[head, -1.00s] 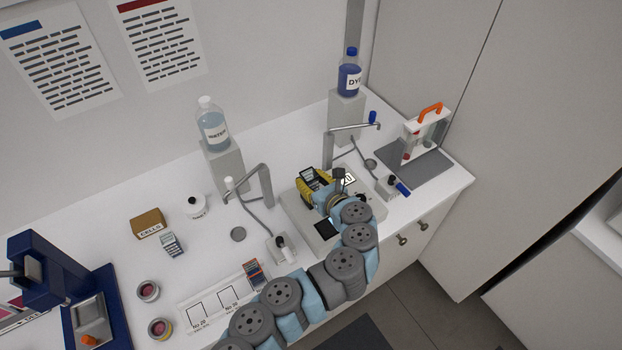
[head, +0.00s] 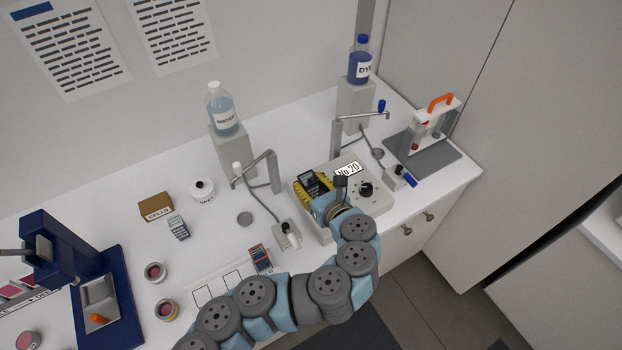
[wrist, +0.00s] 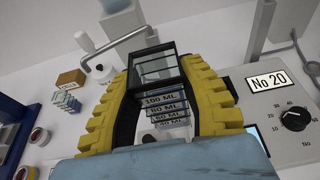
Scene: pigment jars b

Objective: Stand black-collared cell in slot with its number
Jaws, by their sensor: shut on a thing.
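My gripper (head: 318,190) has yellow ridged fingers and is shut on the black-collared cell (head: 313,181). In the wrist view the cell (wrist: 158,68) is a clear, square-walled vessel with a black rim, between the finger pads of my gripper (wrist: 160,80). Several ML markings show below its rim. The sign also shows in the wrist view (wrist: 269,82). The cell's lower end and any slot under it are hidden.
A white mat with outlined squares (head: 203,292) lies at the front, beside a striped colour card (head: 261,258). A bent-spout tap (head: 270,172) stands left of the instrument, another (head: 338,135) behind it. A brown CELLS box (head: 156,206) and blue press (head: 60,250) stand left.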

